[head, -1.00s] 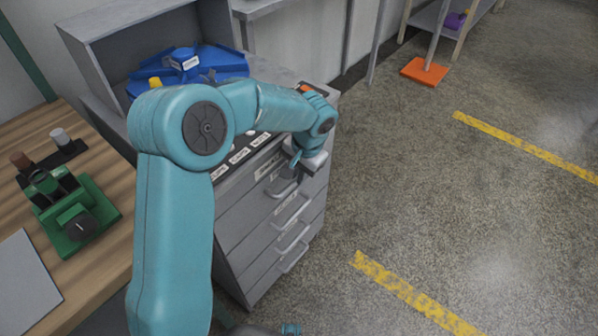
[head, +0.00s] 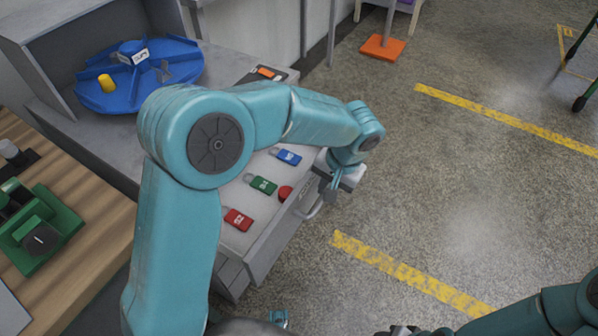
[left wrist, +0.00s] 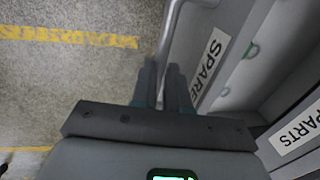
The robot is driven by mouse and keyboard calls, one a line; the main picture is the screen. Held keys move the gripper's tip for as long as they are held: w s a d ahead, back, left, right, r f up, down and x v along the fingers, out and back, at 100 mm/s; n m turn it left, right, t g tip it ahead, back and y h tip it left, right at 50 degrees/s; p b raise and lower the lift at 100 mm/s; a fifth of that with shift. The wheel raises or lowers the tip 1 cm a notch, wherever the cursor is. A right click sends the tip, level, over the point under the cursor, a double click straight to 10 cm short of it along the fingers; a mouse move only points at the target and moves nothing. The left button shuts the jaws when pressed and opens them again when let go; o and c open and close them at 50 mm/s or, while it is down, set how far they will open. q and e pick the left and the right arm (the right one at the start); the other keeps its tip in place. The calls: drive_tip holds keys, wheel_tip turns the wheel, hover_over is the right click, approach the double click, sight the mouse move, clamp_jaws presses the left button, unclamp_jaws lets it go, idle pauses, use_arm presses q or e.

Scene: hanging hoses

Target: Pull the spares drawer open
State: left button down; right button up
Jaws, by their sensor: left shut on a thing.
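A blue divided turntable (head: 138,75) with a yellow piece (head: 106,83) stands on the cabinet. A wooden bench (head: 85,225) with a green fixture (head: 40,232) is at left. Another drawer label reads "PARTS" (left wrist: 297,130).

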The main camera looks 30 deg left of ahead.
use_arm(q)
drive_tip(key=d+p, duration=0.1)
drive_tip(key=d, duration=1.1)
drive_tip(key=shift+s, duration=0.45)
drive_tip(key=shift+d, duration=0.1)
drive_tip(key=c, duration=1.1)
unclamp_jaws()
drive_tip(key=d+r+p, duration=0.1)
drive_tip(key=r, duration=0.4)
drive_tip(key=d+r+p, duration=0.1)
drive_tip(key=r, duration=0.4)
drive_tip(key=d+r+p, duration=0.1)
drive_tip(key=r+p, duration=0.1)
drive_tip(key=r, duration=0.4)
drive_tip(key=shift+s, duration=0.15)
